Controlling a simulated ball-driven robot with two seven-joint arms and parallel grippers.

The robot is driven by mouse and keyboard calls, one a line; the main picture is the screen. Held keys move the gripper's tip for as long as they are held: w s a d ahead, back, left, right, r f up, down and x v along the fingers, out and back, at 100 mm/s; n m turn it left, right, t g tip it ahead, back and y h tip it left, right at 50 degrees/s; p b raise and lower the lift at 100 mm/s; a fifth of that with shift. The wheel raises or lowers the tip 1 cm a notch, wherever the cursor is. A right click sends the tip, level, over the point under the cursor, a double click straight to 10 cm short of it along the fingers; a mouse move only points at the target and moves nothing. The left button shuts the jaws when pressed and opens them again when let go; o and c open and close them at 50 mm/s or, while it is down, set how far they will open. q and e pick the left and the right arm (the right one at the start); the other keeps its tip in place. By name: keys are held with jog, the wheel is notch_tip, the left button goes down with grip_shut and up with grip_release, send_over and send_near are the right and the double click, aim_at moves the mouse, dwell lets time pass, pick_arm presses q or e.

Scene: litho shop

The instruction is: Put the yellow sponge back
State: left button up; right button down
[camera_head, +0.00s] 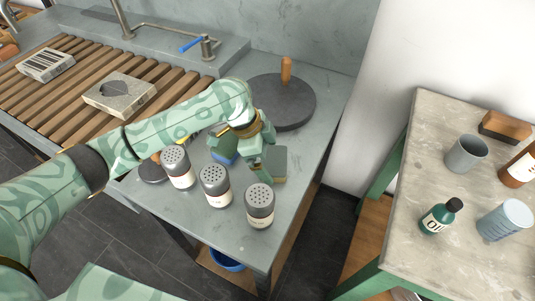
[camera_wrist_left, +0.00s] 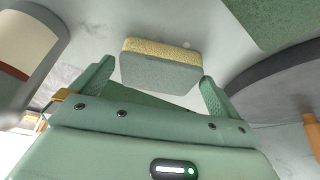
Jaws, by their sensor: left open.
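The yellow sponge (camera_wrist_left: 160,66) shows in the left wrist view as a block with a yellow layer and a thicker grey-green layer. It lies just beyond the fingertips of my left gripper (camera_wrist_left: 156,85), roughly centred between the two open fingers and not clasped. In the head view my left gripper (camera_head: 263,160) is low over the grey counter, behind the shakers. A grey-green block with a yellowish edge beside its fingers looks like the sponge (camera_head: 280,168), partly hidden by the gripper. My right gripper is not in view.
Several grey-topped shakers (camera_head: 260,206) stand close in front of the gripper. A dark round slab with a wooden handle (camera_head: 286,70) is behind it. A blue item (camera_head: 223,157) sits partly hidden left of the gripper. Slatted wood (camera_head: 65,95) is at left; a separate table (camera_head: 390,225) is at right.

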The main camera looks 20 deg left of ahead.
pick_arm(q)
jog(key=p+v, duration=0.5)
jog(key=v, duration=0.7)
